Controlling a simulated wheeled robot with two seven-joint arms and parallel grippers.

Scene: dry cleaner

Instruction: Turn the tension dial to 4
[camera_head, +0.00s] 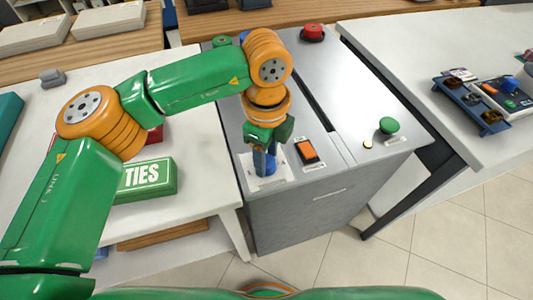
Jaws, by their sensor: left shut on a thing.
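The blue tension dial (270,168) sits on a white plate (254,183) at the front left of the grey metal machine top. My left gripper (264,172) points down over it, with its fingers at the dial. It is shut on the dial and covers part of it. The number the dial points at is too small to read. My right gripper is not in view.
A green TIES box (148,181) lies on the left table. A tray rack (468,105) stands on the right table.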

